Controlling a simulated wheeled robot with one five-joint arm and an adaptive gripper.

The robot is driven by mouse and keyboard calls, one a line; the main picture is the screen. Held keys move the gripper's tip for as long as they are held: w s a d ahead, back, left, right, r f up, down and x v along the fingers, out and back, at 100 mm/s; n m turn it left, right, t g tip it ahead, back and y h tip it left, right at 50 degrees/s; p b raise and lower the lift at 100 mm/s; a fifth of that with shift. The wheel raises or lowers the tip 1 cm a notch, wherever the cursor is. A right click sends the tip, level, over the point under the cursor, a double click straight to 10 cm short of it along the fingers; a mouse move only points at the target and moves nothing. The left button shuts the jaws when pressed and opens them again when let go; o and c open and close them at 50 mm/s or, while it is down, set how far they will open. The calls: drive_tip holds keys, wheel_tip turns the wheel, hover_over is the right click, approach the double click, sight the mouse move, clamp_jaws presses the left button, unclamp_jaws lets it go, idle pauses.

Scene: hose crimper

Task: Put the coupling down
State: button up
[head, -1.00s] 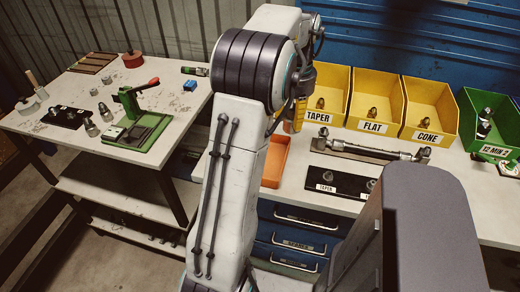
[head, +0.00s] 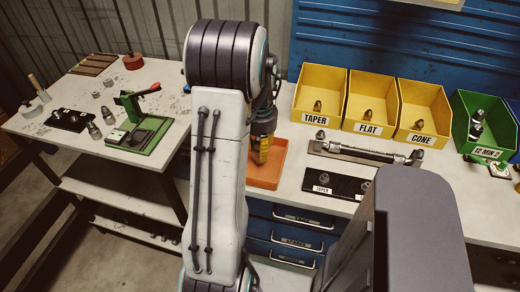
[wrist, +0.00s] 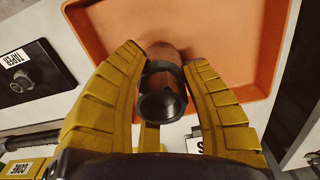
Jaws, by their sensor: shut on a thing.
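The coupling (wrist: 162,100) is a short cylinder with a dark, open ring-shaped end and a brownish body, seen in the wrist view. My gripper (wrist: 167,60) is shut on it, with one yellow finger on each side. The orange tray (wrist: 268,45) lies beyond the coupling; whether they touch I cannot tell. In the head view my gripper (head: 262,148) is over the orange tray (head: 265,182), and the coupling is hidden there.
Yellow bins labelled TAPER (head: 316,118), FLAT (head: 368,129) and CONE (head: 416,138) stand behind, with a green bin (head: 482,125) to the right. A black label plate (head: 345,186) lies right of the tray. A green press (head: 140,130) stands on the left table.

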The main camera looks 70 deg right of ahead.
drive_tip(key=shift+f+p, duration=0.55)
drive_tip(key=shift+f, duration=0.5)
drive_tip(key=shift+f, duration=0.1)
drive_tip(key=o, duration=1.2)
drive_tip(key=shift+c, duration=0.2)
wheel_tip(320, 180, up, 12)
drive_tip(key=b, duration=0.3)
drive_tip(key=shift+w, duration=0.1)
